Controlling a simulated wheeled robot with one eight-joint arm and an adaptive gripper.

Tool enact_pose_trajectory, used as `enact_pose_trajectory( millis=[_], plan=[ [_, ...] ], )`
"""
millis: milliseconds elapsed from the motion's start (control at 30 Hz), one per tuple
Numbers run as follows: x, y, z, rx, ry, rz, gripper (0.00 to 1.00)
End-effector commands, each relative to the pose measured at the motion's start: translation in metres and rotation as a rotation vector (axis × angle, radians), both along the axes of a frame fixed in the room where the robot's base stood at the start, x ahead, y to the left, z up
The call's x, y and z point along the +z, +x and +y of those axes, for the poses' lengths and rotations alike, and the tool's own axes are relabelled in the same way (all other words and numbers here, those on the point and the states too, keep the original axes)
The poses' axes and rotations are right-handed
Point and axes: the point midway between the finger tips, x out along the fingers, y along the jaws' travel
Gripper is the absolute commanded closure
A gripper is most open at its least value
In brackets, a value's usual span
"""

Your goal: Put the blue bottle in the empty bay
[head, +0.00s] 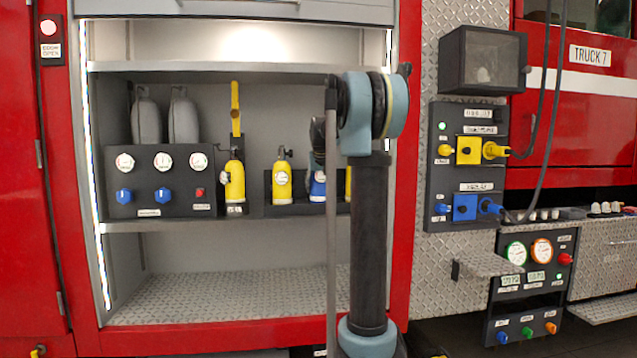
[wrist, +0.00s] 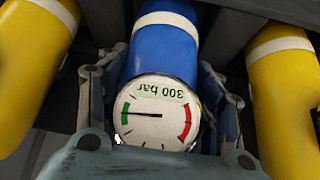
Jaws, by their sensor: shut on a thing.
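The blue bottle (wrist: 163,50) has a white band and a round 300 bar gauge facing the wrist camera. My gripper (wrist: 158,82) has a finger on each side of it and is shut on it. In the head view the blue bottle (head: 318,187) shows at the dark rack (head: 300,208), between two yellow bottles, partly hidden by my arm. My gripper there (head: 318,150) is mostly hidden behind the arm. I cannot tell whether the bottle rests in the rack or is lifted. No empty bay is clearly visible; my arm covers the rack's right part.
Yellow bottles flank the blue one closely, at left (wrist: 35,70) and right (wrist: 285,90) in the wrist view. Another yellow bottle (head: 235,182) stands further left below a yellow lever (head: 235,105). A gauge panel (head: 160,182) is at left. The lower shelf (head: 225,295) is clear.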

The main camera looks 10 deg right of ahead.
Motion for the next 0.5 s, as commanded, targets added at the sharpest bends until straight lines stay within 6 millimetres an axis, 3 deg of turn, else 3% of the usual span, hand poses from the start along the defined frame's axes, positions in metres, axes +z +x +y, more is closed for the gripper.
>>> enact_pose_trajectory(
  millis=[367, 400, 500],
  plan=[
    [-0.0052, 0.0003, 0.0002, 0.0, 0.0, -0.001, 1.0],
    [-0.0066, 0.0007, 0.0002, 0.0, 0.0, 0.0, 0.37],
    [-0.0064, 0.0006, 0.0002, 0.0, 0.0, 0.0, 0.19]
  ],
)
